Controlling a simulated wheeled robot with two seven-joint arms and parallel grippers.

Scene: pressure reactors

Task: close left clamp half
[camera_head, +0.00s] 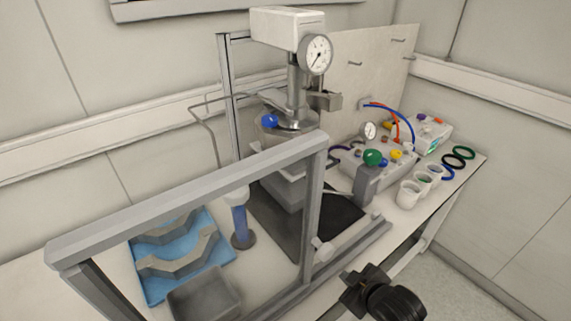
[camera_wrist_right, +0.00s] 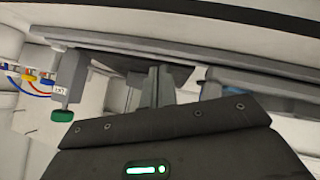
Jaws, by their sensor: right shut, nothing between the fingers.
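Two grey angled clamp halves, one behind (camera_head: 177,230) and one in front (camera_head: 178,262), lie apart on a blue tray (camera_head: 143,284) at the lower left of the head view. I cannot tell which is the left one. The reactor vessel (camera_head: 285,133) stands at the back centre below a gauge head, partly hidden by the frame's top bar. My right gripper (camera_head: 352,285) is black, shut and empty, low at the right, outside the frame and away from the clamp halves. In the right wrist view its dark body fills the lower middle. My left gripper is not in view.
A grey metal frame (camera_head: 190,197) crosses in front of the reactor and tray. A blue cylinder (camera_head: 241,222) and a grey box (camera_head: 205,296) stand near the tray. A control box with a green knob (camera_head: 373,158), white cups (camera_head: 409,194) and coloured rings (camera_head: 463,153) are at the right.

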